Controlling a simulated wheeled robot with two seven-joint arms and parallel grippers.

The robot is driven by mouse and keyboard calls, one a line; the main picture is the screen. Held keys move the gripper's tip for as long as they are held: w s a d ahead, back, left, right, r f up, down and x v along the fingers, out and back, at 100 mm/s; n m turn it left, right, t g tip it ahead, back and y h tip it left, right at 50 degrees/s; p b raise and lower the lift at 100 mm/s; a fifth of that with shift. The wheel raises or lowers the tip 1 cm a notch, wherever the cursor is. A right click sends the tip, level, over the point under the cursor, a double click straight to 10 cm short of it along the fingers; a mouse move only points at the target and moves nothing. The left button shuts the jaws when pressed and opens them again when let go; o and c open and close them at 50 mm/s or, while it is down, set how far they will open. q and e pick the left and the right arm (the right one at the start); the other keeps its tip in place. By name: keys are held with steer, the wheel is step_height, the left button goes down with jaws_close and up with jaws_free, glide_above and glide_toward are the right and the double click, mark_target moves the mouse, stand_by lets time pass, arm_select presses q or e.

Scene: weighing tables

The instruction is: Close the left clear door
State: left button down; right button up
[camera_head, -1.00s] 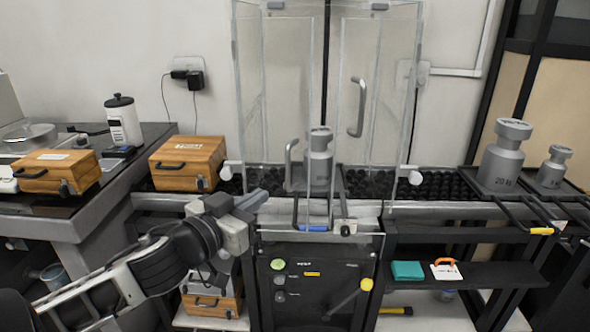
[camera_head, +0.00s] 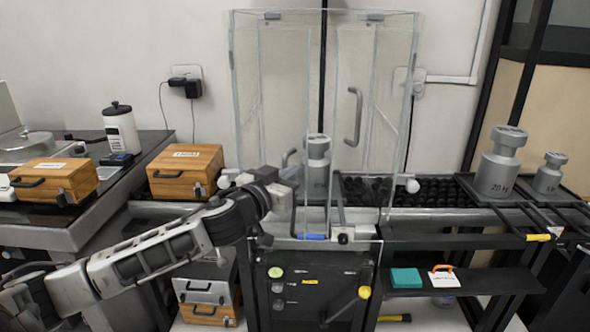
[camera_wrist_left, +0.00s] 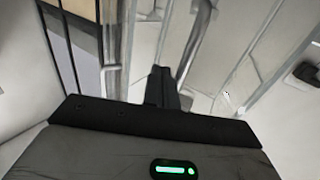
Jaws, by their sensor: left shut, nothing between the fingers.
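The clear cabinet (camera_head: 372,70) stands in the middle of the head view. Its left clear door (camera_head: 278,100) has a grey handle (camera_head: 288,157), lower in the picture than the right door's handle (camera_head: 353,115). The glass makes the door's angle hard to read. My left gripper (camera_head: 296,178) is at the lower part of the left door, just below its handle, and hides the handle's lower end. I cannot tell whether they touch. In the left wrist view the fingers (camera_wrist_left: 163,84) are together and empty, with pale panels and grey bars beyond. My right gripper is not in view.
A grey weight (camera_head: 317,165) stands inside the cabinet. Two larger and smaller weights (camera_head: 498,165) stand on the right rack. A wooden case (camera_head: 186,170) sits left of the cabinet. A shelf (camera_head: 470,282) with a teal block (camera_head: 406,278) is at lower right.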

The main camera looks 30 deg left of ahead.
arm_select(q)
steer(key=shift+w, duration=0.8)
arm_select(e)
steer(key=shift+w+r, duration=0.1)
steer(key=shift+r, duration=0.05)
